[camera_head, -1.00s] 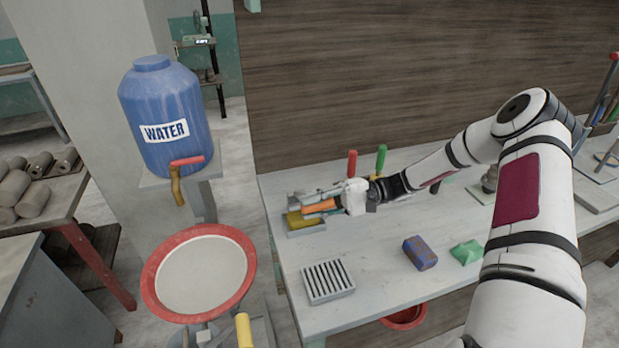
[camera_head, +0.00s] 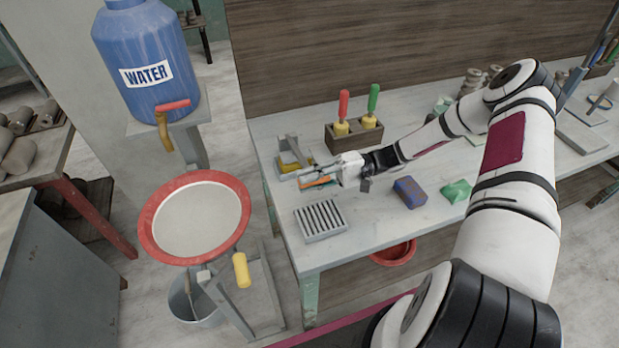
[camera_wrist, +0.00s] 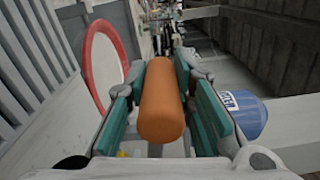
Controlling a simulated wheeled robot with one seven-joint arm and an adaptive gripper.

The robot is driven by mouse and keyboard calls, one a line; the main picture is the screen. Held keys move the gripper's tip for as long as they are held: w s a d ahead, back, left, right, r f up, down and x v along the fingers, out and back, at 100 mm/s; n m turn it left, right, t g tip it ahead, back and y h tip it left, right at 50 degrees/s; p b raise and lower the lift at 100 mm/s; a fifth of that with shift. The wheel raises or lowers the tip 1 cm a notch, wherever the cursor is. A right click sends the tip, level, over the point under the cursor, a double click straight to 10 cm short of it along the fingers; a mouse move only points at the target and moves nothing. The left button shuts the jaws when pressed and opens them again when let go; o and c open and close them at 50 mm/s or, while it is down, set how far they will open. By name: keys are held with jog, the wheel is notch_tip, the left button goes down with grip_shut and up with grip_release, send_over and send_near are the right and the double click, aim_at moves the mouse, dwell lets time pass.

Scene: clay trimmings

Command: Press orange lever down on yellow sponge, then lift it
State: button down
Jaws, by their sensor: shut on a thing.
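The orange lever (camera_head: 314,183) is a cylindrical handle at the small grey press on the table's left end. My gripper (camera_head: 320,176) is shut on it. In the wrist view the orange lever (camera_wrist: 162,105) lies lengthwise between the two green finger pads. The yellow sponge (camera_head: 288,167) shows in part at the press, left of my fingers and behind them. Grey metal pieces of the press (camera_head: 290,147) stand up above the sponge. My fingers hide much of the lever, and I cannot tell whether it touches the sponge.
A ribbed grey block (camera_head: 320,220) lies in front of my gripper. A wooden holder (camera_head: 352,141) with red and green tools stands behind it. A blue block (camera_head: 409,192) and a green piece (camera_head: 456,192) lie to the right. A red-rimmed basin (camera_head: 197,255) stands left of the table.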

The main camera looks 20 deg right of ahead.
jog(key=shift+w, duration=0.15)
jog(key=c, duration=1.4)
grip_release()
jog(key=shift+o, duration=0.2)
jog(key=shift+d, duration=0.1)
jog(key=d, duration=1.2)
